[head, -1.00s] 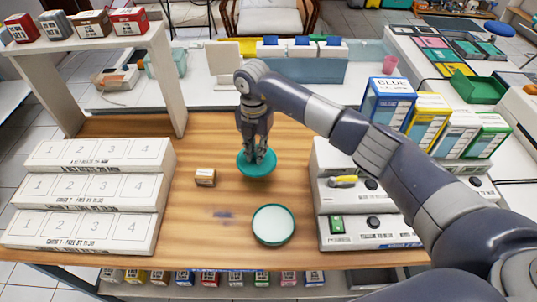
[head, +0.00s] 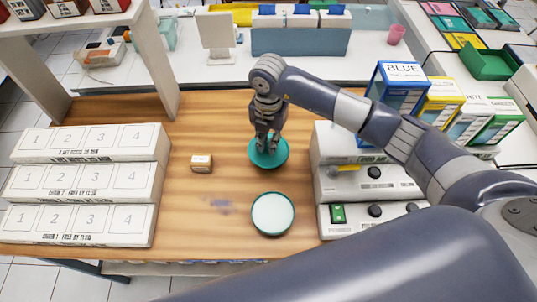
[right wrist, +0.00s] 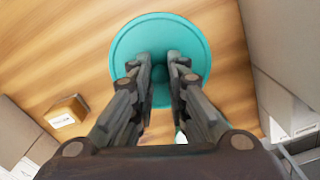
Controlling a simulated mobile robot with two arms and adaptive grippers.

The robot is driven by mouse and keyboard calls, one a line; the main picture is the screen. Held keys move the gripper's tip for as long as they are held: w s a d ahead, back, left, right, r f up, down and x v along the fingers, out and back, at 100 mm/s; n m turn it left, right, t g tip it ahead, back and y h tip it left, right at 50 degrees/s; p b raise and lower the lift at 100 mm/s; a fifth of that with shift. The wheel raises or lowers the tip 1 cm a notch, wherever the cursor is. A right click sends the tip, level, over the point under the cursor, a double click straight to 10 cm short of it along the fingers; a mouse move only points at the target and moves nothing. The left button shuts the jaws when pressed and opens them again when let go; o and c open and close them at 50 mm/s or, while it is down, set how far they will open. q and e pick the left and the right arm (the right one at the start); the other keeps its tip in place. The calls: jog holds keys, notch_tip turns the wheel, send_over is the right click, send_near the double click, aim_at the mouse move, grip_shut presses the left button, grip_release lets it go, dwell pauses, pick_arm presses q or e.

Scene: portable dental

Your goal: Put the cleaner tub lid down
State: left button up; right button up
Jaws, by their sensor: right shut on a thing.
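The teal round lid (head: 279,159) is at the middle of the wooden table, behind the tub. My right gripper (head: 267,150) is shut on the lid's small knob from above. In the right wrist view the lid (right wrist: 160,34) lies face-on beyond the fingers, with the knob between the fingertips (right wrist: 159,72). Whether the lid touches the table or hangs just above it, I cannot tell. The cleaner tub (head: 273,214) stands open in front of the lid, with a teal rim and pale contents. My left gripper is not in view.
A small cardboard box (head: 202,163) stands left of the lid. White numbered stepped racks (head: 82,184) fill the left side. White units with black knobs (head: 373,186) stand on the right. The wood between the box and the tub is clear apart from a dark smudge.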

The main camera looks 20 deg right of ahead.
jog(key=shift+w+f, duration=0.1)
jog(key=shift+f, duration=0.8)
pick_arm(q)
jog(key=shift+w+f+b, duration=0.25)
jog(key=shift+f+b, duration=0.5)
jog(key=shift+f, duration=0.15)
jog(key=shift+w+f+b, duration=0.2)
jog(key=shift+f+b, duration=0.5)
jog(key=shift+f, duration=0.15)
pick_arm(e)
jog(key=shift+f, duration=1.65)
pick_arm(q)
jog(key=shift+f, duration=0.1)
pick_arm(e)
jog(key=o, duration=0.6)
jog(key=shift+f, duration=0.1)
jog(key=shift+o, duration=0.2)
notch_tip(320, 180, up, 12)
jog(key=p, duration=0.8)
jog(key=shift+r+p, duration=0.2)
jog(key=shift+p, duration=0.1)
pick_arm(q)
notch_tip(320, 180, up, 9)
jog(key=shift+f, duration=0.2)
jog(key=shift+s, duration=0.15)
